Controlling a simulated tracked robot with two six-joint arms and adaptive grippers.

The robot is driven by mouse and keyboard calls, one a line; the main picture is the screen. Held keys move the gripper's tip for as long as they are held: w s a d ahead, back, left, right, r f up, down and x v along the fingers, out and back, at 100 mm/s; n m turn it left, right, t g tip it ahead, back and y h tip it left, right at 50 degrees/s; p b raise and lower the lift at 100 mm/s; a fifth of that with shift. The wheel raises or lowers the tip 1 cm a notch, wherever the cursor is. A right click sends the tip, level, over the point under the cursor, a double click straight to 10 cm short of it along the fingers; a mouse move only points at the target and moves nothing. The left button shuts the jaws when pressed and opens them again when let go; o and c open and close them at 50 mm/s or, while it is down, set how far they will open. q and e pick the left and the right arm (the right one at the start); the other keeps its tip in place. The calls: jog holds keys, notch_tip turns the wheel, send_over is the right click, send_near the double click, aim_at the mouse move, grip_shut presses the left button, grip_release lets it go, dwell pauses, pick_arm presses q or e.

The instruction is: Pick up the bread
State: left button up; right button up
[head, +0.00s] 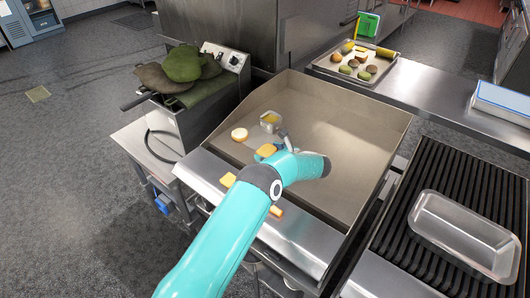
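A round pale piece with a brown rim (239,134), which looks like bread, lies flat on the griddle (340,150) near its left wall. A yellow-orange slice (265,150) lies right of it, partly covered by my gripper; I cannot tell if it is bread or cheese. My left arm reaches over the griddle from the bottom. My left gripper (283,144) is small and dark beside that slice, partly hidden by its own wrist, so its opening is unclear. My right gripper is out of view.
A small metal tub (270,119) stands just behind the gripper. Another yellow slice (228,180) lies on the front ledge. A fryer with green cloths (184,63) is left, a ribbed grill with a metal pan (465,236) right. A food tray (356,64) is behind. The griddle's right half is clear.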

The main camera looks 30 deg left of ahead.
aim_at(269, 152)
pick_arm(q)
jog(key=shift+c, duration=1.3)
notch_tip(269, 152, up, 20)
jog(key=b, duration=0.3)
